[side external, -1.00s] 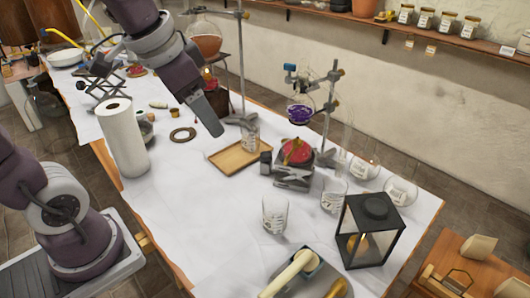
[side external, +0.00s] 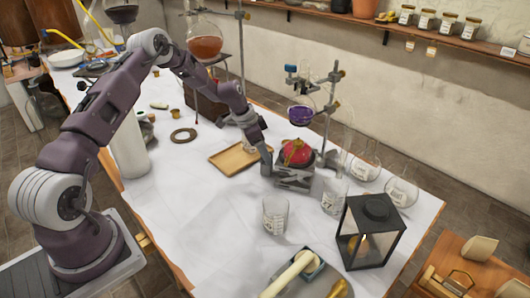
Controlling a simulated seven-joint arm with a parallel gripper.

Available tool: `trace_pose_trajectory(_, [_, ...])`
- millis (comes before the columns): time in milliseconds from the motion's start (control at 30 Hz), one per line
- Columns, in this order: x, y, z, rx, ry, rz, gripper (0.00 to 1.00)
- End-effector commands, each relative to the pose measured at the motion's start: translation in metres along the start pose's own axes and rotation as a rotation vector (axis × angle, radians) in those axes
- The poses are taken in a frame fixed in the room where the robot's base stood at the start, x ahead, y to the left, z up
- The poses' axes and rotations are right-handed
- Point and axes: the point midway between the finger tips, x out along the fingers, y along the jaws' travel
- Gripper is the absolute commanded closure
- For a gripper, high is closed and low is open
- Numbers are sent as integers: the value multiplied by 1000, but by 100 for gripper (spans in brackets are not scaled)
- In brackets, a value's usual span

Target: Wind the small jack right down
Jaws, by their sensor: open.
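The small jack (side external: 294,179) stands on the white-covered table, right of centre, and looks low. A red round object (side external: 296,153) sits on its top. A flask of purple liquid (side external: 300,116) hangs clamped above it, with a gap between. My gripper (side external: 267,168) is at the jack's left side, pointing down, where a dark knob showed earlier. The gripper is open. Its fingers are small here and cover the knob, so I cannot tell whether they touch it or are around it.
A wooden tray (side external: 232,158) lies just left of the gripper. A clamp stand (side external: 329,110) rises behind the jack. Glass beakers (side external: 275,214) and a black lantern (side external: 371,230) stand in front and to the right. A paper roll (side external: 128,150) is partly behind my arm. The table's front left is clear.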

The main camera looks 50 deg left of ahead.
Motion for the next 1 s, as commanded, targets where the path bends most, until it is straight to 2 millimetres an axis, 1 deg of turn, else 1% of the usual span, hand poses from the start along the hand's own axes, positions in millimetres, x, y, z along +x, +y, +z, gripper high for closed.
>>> trace_pose_trajectory(33, [5,1,0,0,-1,1,41])
trace_pose_trajectory(100, [8,0,0,0,0,0,41])
trace_pose_trajectory(300, [8,0,0,0,-1,0,41])
trace_pose_trajectory(367, [8,0,0,0,-1,0,51])
trace_pose_trajectory(400, [8,1,0,0,-1,0,58])
trace_pose_trajectory(567, [8,1,0,0,-1,1,90])
trace_pose_trajectory(600, [8,1,0,0,-1,1,98])
trace_pose_trajectory(633, [8,1,0,0,-1,1,100])
trace_pose_trajectory(833, [7,1,0,-13,-2,-4,100])
trace_pose_trajectory(1000, [7,2,0,-72,-3,-29,100])
